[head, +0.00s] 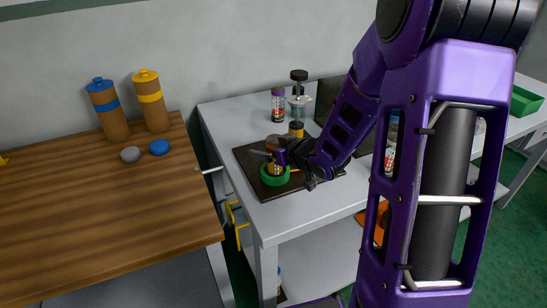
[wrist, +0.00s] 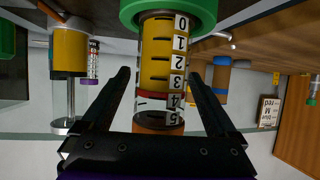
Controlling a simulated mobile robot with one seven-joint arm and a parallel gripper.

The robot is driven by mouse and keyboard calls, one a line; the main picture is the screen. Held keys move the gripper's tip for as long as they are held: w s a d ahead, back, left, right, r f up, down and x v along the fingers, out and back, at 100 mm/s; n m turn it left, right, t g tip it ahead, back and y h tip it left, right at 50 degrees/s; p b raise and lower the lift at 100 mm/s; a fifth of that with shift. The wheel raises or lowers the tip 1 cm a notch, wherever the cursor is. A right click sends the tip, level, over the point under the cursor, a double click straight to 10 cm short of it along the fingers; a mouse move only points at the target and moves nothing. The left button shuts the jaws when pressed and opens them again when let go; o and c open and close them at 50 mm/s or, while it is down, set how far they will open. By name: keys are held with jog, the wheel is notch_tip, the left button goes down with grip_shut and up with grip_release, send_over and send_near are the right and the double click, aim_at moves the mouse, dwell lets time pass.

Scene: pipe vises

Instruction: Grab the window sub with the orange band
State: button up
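The window sub with the orange band (wrist: 158,128) stands in a green ring (wrist: 165,12) in the wrist view, which looks upside down. It has a clear window with yellow inside and a scale numbered from 0 to 5. My gripper (wrist: 160,75) is open, with one finger on each side of the sub and visible gaps between. In the head view my gripper (head: 283,160) is at the sub, above the green ring (head: 273,181) on a dark board (head: 252,163). My gripper hides part of the sub there.
A wooden table (head: 90,220) at left holds two brown bottles, with blue (head: 107,108) and yellow (head: 151,100) bands. A dark panel (head: 331,98) stands behind my arm.

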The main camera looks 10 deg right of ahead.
grip_shut()
jog(key=shift+r, duration=0.1)
dwell(0.4)
